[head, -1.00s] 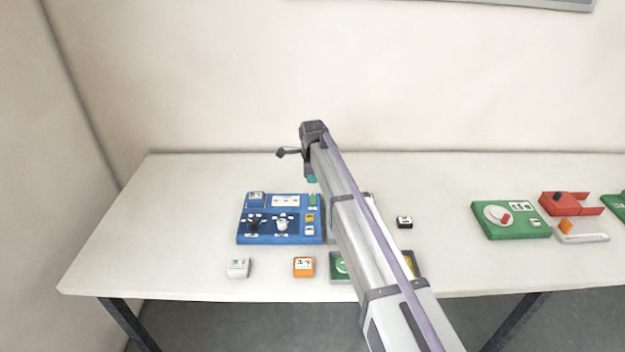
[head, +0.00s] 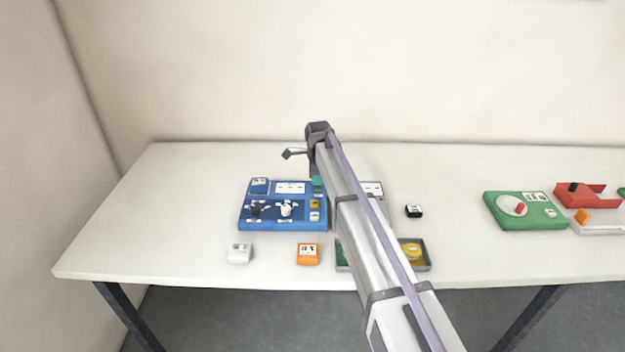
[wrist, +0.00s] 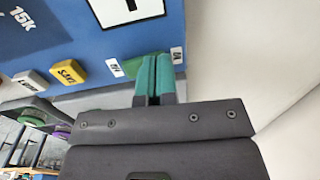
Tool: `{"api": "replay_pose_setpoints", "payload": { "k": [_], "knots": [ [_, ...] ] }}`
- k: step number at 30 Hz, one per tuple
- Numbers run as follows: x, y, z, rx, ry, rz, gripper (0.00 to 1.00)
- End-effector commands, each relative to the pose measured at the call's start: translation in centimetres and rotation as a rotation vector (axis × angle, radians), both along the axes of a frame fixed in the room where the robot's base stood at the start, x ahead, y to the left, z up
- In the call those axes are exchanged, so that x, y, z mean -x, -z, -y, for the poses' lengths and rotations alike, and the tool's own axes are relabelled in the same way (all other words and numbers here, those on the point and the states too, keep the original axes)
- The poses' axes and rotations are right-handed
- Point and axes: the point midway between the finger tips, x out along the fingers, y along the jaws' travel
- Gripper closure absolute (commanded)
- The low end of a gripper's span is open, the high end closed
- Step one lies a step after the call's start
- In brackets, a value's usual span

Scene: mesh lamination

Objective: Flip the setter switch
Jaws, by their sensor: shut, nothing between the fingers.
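A blue control panel (head: 265,225) lies on the table at left centre; its surface also fills the top of the wrist view (wrist: 75,40). A green switch (wrist: 133,66) sits near the panel's edge between two small white labels, whose text I cannot read clearly. My gripper (wrist: 155,70) has teal fingers pressed together, with nothing between them. The fingertips are at the green switch and partly hide it; I cannot tell whether they touch. In the head view my gripper (head: 317,183) is over the panel's back right corner and covers the switch.
The panel carries a black knob (head: 256,210), a white knob (head: 286,210), a white display (head: 291,188) and a yellow button (wrist: 69,72). White (head: 240,253) and orange (head: 308,254) blocks lie in front. A green device (head: 530,222) stands at right.

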Motion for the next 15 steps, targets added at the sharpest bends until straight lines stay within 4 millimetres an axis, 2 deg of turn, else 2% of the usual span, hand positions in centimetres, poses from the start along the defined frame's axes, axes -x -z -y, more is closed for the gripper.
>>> {"api": "replay_pose_setpoints", "payload": {
  "k": [15],
  "knots": [
    [1.5,-0.7,0.1,0.001,0.001,0.001,1.00]
  ]
}}
